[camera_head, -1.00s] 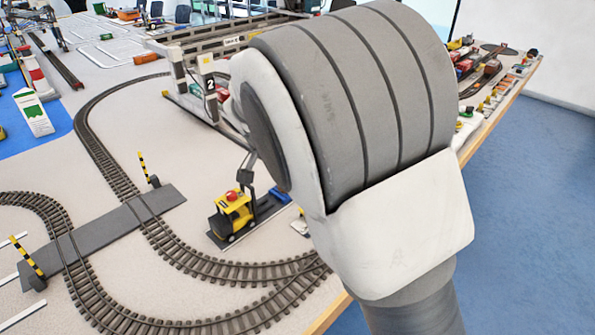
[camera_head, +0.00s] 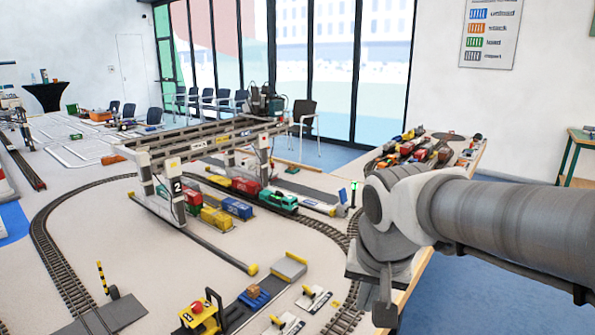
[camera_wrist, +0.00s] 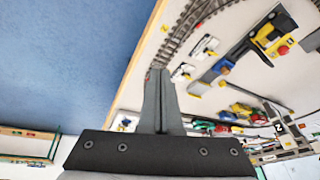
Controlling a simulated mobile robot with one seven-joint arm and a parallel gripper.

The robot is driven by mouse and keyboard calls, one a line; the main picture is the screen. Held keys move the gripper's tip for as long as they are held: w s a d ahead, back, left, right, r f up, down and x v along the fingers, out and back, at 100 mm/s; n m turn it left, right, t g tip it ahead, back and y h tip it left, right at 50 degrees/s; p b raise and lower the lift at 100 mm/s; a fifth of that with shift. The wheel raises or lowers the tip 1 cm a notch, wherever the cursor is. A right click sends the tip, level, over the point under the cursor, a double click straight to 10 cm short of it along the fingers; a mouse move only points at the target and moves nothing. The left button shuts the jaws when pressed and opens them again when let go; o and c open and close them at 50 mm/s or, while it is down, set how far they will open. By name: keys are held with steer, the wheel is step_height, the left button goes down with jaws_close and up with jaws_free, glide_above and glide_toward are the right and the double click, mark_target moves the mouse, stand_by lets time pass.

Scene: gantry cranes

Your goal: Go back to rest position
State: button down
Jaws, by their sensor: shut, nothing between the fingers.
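My gripper (camera_wrist: 157,73) is shut and empty, its two fingers pressed together in the wrist view. In the head view my gripper (camera_head: 384,312) hangs at the right, by the table's wooden edge. The wrist view shows it above the border between the table and the blue floor, apart from the models. My arm reaches in from the right of the head view.
The model gantry crane (camera_head: 176,187) spans the tracks and coloured containers. A yellow forklift (camera_head: 203,314) stands at the front; it also shows in the wrist view (camera_wrist: 272,36). Blue floor (camera_head: 490,290) lies open at right.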

steer(key=s+d+n+t, duration=0.1)
steer(key=s+d+n, duration=0.2)
steer(key=s, duration=0.7)
step_height(320, 180, up, 13)
steer(key=p, duration=1.3)
steer(key=shift+s+d, duration=0.25)
steer(key=shift+s, duration=0.1)
steer(key=shift+a, duration=0.15)
